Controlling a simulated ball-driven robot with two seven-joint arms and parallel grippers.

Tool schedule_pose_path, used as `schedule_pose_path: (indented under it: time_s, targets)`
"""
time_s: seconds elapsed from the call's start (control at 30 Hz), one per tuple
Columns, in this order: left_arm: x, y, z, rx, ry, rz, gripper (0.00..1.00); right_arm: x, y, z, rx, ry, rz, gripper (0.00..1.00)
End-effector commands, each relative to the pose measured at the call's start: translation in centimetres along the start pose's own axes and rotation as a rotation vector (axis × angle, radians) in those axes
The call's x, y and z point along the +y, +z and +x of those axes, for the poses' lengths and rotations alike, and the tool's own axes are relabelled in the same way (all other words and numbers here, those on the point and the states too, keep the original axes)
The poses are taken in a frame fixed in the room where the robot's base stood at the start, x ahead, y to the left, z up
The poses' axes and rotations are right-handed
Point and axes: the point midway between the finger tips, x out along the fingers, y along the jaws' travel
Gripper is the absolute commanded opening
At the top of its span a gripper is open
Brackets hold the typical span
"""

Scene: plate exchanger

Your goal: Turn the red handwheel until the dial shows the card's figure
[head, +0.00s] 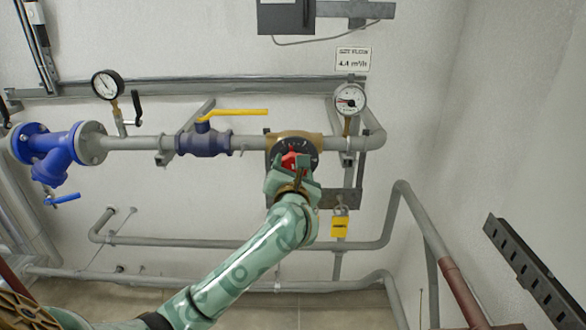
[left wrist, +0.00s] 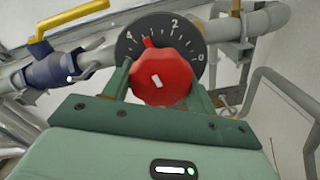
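The red handwheel (head: 293,160) sits on a brass valve body (head: 293,139) in the grey pipe. In the left wrist view the handwheel (left wrist: 162,78) stands before a black scale plate (left wrist: 128,42) marked 4, 2 and 0. Its red pointer lies between 4 and 2. My left gripper (head: 292,172) has a finger on each side of the handwheel and looks shut on it. The white card (head: 353,59) seems to read 4.4 m³/h, in small print. Below it the round dial (head: 350,98) has its needle pointing left; its figures are too small to read. My right gripper is out of view.
A second gauge (head: 107,85) stands on the pipe at left, above a blue strainer (head: 60,148). A blue valve with a yellow lever (head: 235,112) is left of the handwheel. A yellow tag (head: 340,226) hangs below right. Lower pipes (head: 190,243) run along the wall.

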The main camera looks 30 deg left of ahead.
Motion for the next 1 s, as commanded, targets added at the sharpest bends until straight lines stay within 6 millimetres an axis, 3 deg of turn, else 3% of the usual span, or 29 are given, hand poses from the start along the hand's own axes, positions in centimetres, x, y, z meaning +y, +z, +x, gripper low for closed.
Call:
schedule_pose_path:
  time_s: [0.47, 1.0]
  targets:
    - [-0.2, -0.2, -0.1, 0.001, -0.002, -0.079, 0.35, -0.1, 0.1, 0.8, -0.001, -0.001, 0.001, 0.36]
    - [-0.5, -0.3, 0.0, 0.001, -0.002, -0.54, 0.35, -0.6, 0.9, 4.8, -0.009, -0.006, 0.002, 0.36]
